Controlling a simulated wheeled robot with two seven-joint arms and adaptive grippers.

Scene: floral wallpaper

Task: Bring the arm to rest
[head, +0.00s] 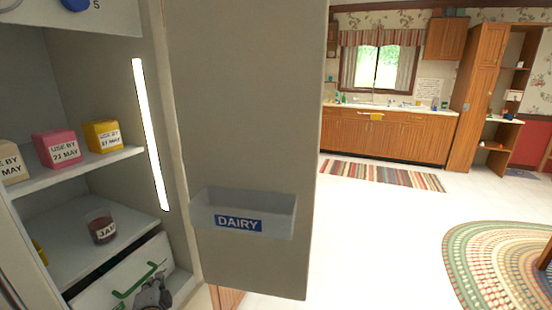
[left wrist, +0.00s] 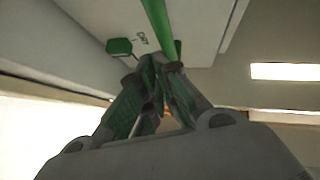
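My left gripper (head: 153,293) is low in the open fridge, close in front of a white drawer front (head: 92,287) with a green handle (head: 126,293). In the left wrist view, the fingers of my left gripper (left wrist: 163,62) come together at the tips, right by the green handle bar (left wrist: 157,18). The tips overlap the bar's near end in the picture. I cannot tell whether they touch it, and no held thing shows clearly between them. My right gripper is not in view.
The fridge door (head: 245,100) stands open to the right, with a dairy bin (head: 270,215) on it. Cartons (head: 57,148) and a jam jar (head: 101,228) stand on the shelves above the drawer. The floor (head: 380,235) beyond the door is clear, with a round rug (head: 500,265).

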